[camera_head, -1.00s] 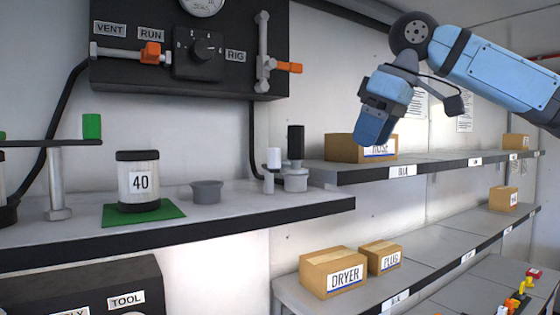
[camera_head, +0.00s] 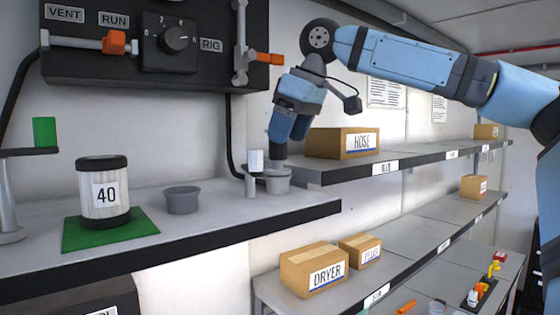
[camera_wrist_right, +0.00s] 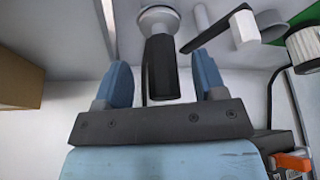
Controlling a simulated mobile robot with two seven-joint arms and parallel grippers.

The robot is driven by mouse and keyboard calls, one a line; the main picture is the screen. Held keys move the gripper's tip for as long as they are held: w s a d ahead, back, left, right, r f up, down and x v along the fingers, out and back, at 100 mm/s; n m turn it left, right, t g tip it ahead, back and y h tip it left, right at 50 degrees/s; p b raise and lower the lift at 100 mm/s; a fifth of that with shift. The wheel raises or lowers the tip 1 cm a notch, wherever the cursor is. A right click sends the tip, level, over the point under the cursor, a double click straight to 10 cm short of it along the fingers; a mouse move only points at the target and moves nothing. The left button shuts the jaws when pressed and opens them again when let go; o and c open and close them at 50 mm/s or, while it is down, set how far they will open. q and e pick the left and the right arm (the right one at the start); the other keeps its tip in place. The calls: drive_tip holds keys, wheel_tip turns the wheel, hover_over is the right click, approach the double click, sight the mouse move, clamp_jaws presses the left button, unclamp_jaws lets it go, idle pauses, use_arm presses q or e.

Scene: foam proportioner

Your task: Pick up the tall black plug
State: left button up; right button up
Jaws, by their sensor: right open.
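The tall black plug (camera_head: 277,152) stands upright in a grey round base (camera_head: 278,182) near the right end of the upper left shelf. In the right wrist view the plug (camera_wrist_right: 162,68) lies between the two blue fingers, with a visible gap on each side. My right gripper (camera_head: 289,136) is open and comes down over the plug's upper part, hiding its top in the head view. My left gripper is not in view.
A grey cup (camera_head: 183,200) and a jar marked 40 (camera_head: 105,190) on a green mat are farther left. The HOSE box (camera_head: 343,143) is close right. A control panel (camera_head: 155,45) hangs above.

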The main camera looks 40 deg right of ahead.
drive_tip(key=w, duration=0.1)
drive_tip(key=w+a, duration=0.1)
drive_tip(key=w+f, duration=0.1)
drive_tip(key=shift+w+a+p, duration=0.1)
drive_tip(key=shift+a+p, duration=0.05)
drive_tip(key=shift+p, duration=0.25)
drive_tip(key=shift+w+f, duration=0.1)
drive_tip(key=shift+w, duration=0.05)
drive_tip(key=shift+s+d, duration=0.3)
drive_tip(key=shift+d, duration=0.05)
drive_tip(key=shift+c, duration=0.2)
drive_tip(key=shift+s, duration=0.1)
drive_tip(key=c, duration=0.3)
drive_tip(key=shift+a, duration=0.15)
clamp_jaws()
